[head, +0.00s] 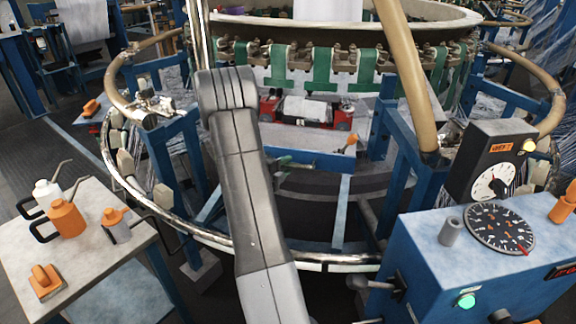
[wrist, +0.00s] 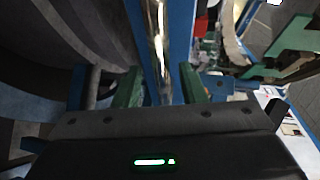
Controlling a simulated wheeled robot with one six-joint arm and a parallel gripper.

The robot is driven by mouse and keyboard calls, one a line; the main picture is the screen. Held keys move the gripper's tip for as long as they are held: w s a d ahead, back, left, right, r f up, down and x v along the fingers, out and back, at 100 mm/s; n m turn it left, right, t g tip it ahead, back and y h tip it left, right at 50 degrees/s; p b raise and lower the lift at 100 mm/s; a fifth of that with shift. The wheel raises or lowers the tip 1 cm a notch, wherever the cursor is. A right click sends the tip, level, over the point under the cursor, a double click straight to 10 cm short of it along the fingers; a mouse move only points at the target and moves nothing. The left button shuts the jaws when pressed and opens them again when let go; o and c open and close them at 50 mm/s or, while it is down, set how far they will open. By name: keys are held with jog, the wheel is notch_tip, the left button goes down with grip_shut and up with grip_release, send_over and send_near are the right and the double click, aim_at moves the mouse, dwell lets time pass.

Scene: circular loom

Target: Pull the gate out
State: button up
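No part is clearly marked as the gate. In the wrist view a shiny chrome rail (wrist: 158,40) with a blue beam (wrist: 180,35) beside it runs down between the two green-padded fingers of my gripper (wrist: 160,88). The fingers stand apart, with visible gaps on both sides of the rail. In the head view a curved chrome rail (head: 205,238) rings the front of the loom. My arm crosses in front of it and hides part of it. Most of my gripper is hidden there; a small green piece beside the arm may be a finger.
A side table (head: 90,265) with bottles (head: 66,218) stands at left. A blue control cabinet (head: 420,250) with dials stands close at right. Tan curved pipes (head: 410,75), blue posts and a red device (head: 305,110) crowd the loom. Dark striped floor shows inside the ring.

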jog(key=shift+x, duration=0.95)
jog(key=shift+r, duration=0.1)
jog(key=shift+c, duration=0.2)
grip_shut()
